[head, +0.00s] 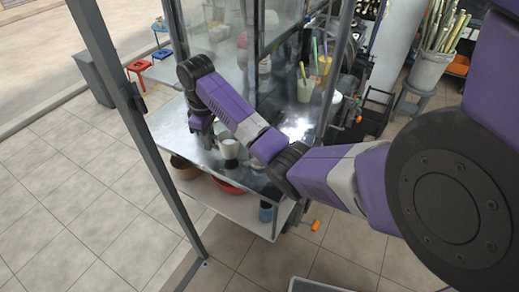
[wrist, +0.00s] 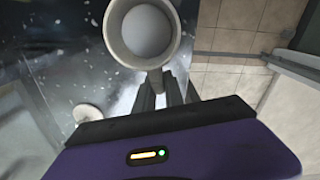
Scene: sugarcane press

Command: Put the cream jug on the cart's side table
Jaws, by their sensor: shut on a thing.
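The cream jug (wrist: 143,48) is at the top of the wrist view, seen from above into its round opening. My gripper (wrist: 160,88) is shut on the jug's handle side. In the head view a pale vessel that looks like the jug (head: 230,150) shows by my gripper, over the cart's metal side table (head: 180,132). My purple arm reaches across and hides part of the table and most of my gripper. I cannot tell whether the jug's base touches the table top.
A small pale round object (wrist: 87,115) lies on the dark surface. A lower shelf (head: 232,208) holds a red bowl (head: 228,187), a brown basket (head: 184,168) and a blue cup (head: 266,212). A grey post (head: 150,145) stands at the left, and glass panels (head: 225,40) rise behind.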

